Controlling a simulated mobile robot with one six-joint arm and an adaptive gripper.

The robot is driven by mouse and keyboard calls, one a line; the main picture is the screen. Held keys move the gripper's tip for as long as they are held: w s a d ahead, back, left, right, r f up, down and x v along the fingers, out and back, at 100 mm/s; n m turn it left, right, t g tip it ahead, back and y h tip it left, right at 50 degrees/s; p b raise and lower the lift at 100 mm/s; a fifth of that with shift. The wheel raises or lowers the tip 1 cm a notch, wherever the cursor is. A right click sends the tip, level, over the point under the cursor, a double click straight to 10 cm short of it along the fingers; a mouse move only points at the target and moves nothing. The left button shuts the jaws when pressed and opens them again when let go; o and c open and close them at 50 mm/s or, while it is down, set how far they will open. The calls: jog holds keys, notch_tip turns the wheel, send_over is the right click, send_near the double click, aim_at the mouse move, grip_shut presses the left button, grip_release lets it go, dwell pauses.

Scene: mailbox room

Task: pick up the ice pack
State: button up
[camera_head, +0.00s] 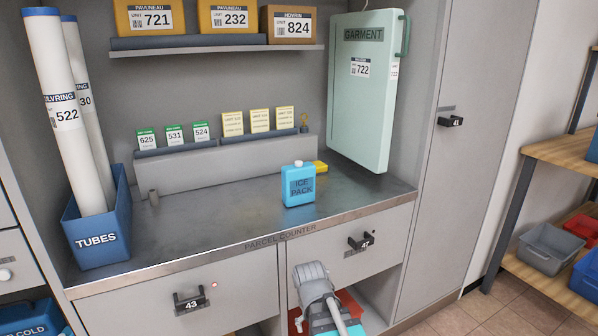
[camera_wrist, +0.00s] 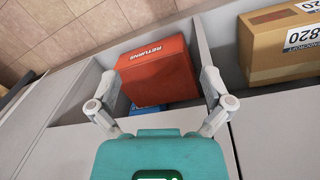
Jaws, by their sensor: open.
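The ice pack (camera_head: 298,188) is a bright blue, bottle-shaped block with a white cap and dark lettering. It stands upright on the grey parcel counter (camera_head: 225,220), right of the middle and a little back from the front edge. My gripper (camera_wrist: 158,88) is open in the wrist view, with its two light grey fingers spread wide and nothing between them. In the head view my arm shows at the bottom, in front of the counter and below its top, well apart from the ice pack. The fingertips are not clear there. The ice pack is outside the wrist view.
A yellow object (camera_head: 320,167) lies close behind the ice pack. A mint GARMENT case (camera_head: 368,100) hangs at right, above the counter. A blue TUBES bin (camera_head: 97,240) stands at left. A red RETURNS bin (camera_wrist: 157,72) and a cardboard box (camera_wrist: 275,50) sit below. The counter's middle is clear.

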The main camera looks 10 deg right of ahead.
aim_at(295, 166)
jog(key=w+a+r+m+h+p, duration=0.15)
jog(key=w+r+p, duration=0.25)
jog(key=r+p, duration=0.95)
jog(key=w+d+r+m+h+p, duration=0.1)
jog(key=w+r+m+h+p, duration=0.2)
jog(key=r+p, duration=1.05)
jog(key=w+a+r+m+h, duration=0.1)
jog(key=w+r, duration=0.1)
jog(key=w, duration=0.1)
jog(key=w+a+r+m+t+h, duration=0.1)
jog(key=w+a+r+m, duration=0.1)
jog(key=r, duration=0.1)
jog(key=w+a+r+m+h, duration=0.1)
jog(key=w+r, duration=0.1)
jog(key=w, duration=0.1)
jog(key=shift+w+a+r+t+h+p, duration=0.25)
jog(key=shift+w+a+r+t+p, duration=0.05)
jog(key=shift+w+a+r, duration=0.1)
jog(key=w+a+r+m+t+h+p, duration=0.1)
jog(key=w+a+r+m+h, duration=0.3)
jog(key=w+a+r+m, duration=0.1)
notch_tip(295, 166, up, 2)
jog(key=shift+a+r+t+p, duration=0.15)
jog(key=shift+a+t+p, duration=0.2)
jog(key=shift+a, duration=0.5)
jog(key=shift+d+m, duration=0.1)
jog(key=shift+m, duration=0.15)
